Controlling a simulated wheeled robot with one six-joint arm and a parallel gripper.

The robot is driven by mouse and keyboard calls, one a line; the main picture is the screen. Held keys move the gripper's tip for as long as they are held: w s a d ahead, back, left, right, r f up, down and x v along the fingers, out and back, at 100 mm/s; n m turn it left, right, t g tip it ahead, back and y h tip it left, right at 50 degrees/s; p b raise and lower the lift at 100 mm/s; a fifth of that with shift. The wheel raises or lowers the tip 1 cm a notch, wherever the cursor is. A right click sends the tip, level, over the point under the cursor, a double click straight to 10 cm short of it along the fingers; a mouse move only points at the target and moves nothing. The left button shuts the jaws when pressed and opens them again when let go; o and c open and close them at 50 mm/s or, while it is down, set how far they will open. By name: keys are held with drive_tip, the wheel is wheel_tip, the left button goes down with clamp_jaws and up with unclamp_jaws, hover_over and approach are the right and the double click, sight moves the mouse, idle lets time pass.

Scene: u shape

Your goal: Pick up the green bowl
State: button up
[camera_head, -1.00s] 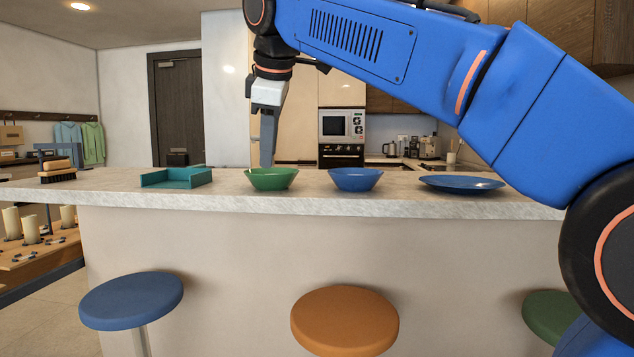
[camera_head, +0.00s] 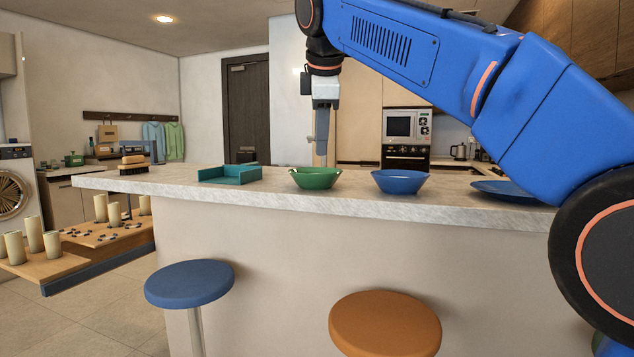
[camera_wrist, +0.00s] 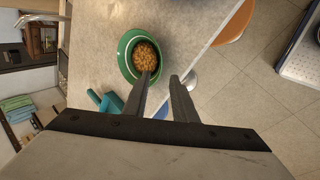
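The green bowl (camera_head: 315,180) stands upright on the light stone counter (camera_head: 400,207), between the teal tray and the blue bowl. In the wrist view the green bowl (camera_wrist: 126,66) is seen from above with brown, grainy contents in it. My gripper (camera_head: 322,150) points down just above the green bowl in the head view. In the wrist view my gripper (camera_wrist: 164,76) is open and empty, its two fingers apart. The left fingertip overlaps the bowl's near right side in the picture, and the right one lies outside the rim. I cannot tell whether a finger touches the bowl.
A blue bowl (camera_head: 400,183) and a partly hidden blue plate (camera_head: 505,191) stand to the right. A teal tray (camera_head: 230,175) and a brush (camera_head: 133,166) are to the left. A blue stool (camera_head: 189,284) and an orange stool (camera_head: 385,324) stand before the counter.

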sight(319, 174)
drive_tip(key=x, duration=1)
drive_tip(key=shift+a+f, duration=0.1)
clamp_jaws()
